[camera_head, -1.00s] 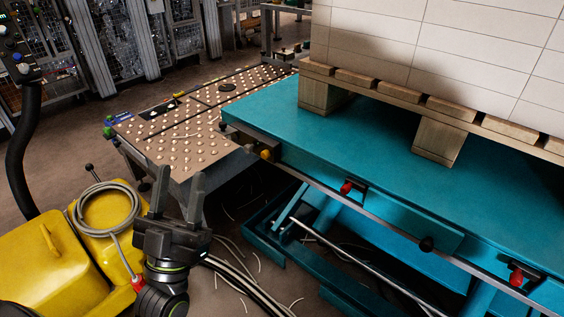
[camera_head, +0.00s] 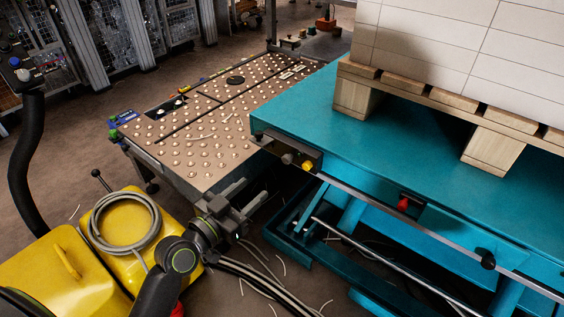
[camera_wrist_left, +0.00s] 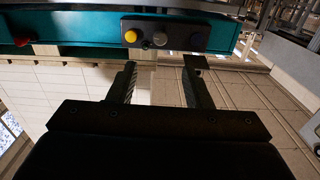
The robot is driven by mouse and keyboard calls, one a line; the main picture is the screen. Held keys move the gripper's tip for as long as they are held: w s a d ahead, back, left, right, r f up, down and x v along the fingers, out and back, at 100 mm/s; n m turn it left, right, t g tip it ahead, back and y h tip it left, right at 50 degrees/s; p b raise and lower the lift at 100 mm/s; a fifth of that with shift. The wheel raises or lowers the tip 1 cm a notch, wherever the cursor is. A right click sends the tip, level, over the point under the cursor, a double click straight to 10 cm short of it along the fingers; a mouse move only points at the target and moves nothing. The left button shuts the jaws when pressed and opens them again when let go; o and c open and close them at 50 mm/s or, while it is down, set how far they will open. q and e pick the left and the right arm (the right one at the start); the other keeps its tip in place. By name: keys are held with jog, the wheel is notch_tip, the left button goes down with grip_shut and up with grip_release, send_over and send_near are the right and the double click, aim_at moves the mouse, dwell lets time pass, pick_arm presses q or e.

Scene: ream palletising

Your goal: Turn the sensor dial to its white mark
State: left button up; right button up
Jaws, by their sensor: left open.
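A small dark control box (camera_head: 297,160) sits on the near left corner of the teal lift table (camera_head: 350,135). It carries a yellow knob (camera_head: 307,166) and a grey knob (camera_head: 288,158). The left wrist view shows the yellow knob (camera_wrist_left: 131,36), the grey knob (camera_wrist_left: 160,38) and a darker round part (camera_wrist_left: 197,40). I cannot tell which is the sensor dial, and no white mark is readable. My left gripper (camera_head: 256,190) is open and empty, short of the box; its fingers (camera_wrist_left: 162,68) point toward the box. My right gripper is out of view.
A wooden pallet (camera_head: 493,150) with a white stack (camera_head: 420,45) stands on the lift table. A ball-top table (camera_head: 205,150) is behind my left gripper. A yellow machine (camera_head: 60,262) with a coiled hose stands at left.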

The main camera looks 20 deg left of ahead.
aim_at(285, 161)
pick_arm(q)
jog(key=b+x, duration=0.1)
jog(key=x, duration=1.1)
jog(key=shift+w, duration=0.2)
jog(key=c, duration=1)
